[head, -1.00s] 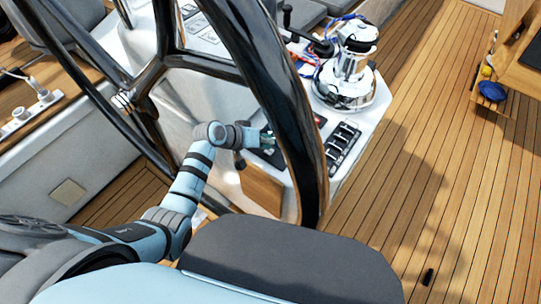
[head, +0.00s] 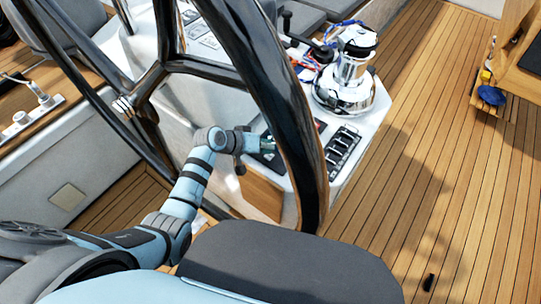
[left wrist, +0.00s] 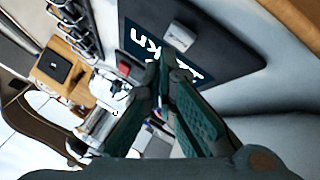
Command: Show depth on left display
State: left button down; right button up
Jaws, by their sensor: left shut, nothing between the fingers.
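The left display (left wrist: 235,48) is a dark panel with a blue screen. White letters like "kn" show upside down on it, and other white marks are partly covered by my fingers. A small grey knob or button (left wrist: 180,38) stands out from the panel just beyond my fingertips; I cannot tell whether they touch it. My left gripper (left wrist: 162,68) is shut and empty, close over the display. In the head view my left gripper (head: 266,145) is at the console's display, partly hidden by the wheel rim. My right gripper is not in view.
The black steering wheel (head: 285,120) arches in front of my left arm. A chrome winch (head: 347,85) and a row of black switches (head: 343,150) sit on the console (head: 262,192). The teak deck (head: 420,150) at right is mostly clear.

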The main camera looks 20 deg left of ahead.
pick_arm(q)
jog(key=shift+f, duration=0.1)
dwell(0.3)
jog(key=shift+w+f+b, duration=0.1)
jog(key=shift+f+b, duration=0.2)
jog(key=shift+f, duration=0.05)
jog(key=shift+f+b, duration=0.3)
jog(key=shift+f, duration=0.15)
dwell(0.6)
jog(key=shift+r+p, duration=0.9)
jog(key=shift+p, duration=0.1)
notch_tip(320, 180, up, 5)
jog(key=p, duration=0.5)
jog(key=shift+r, duration=0.1)
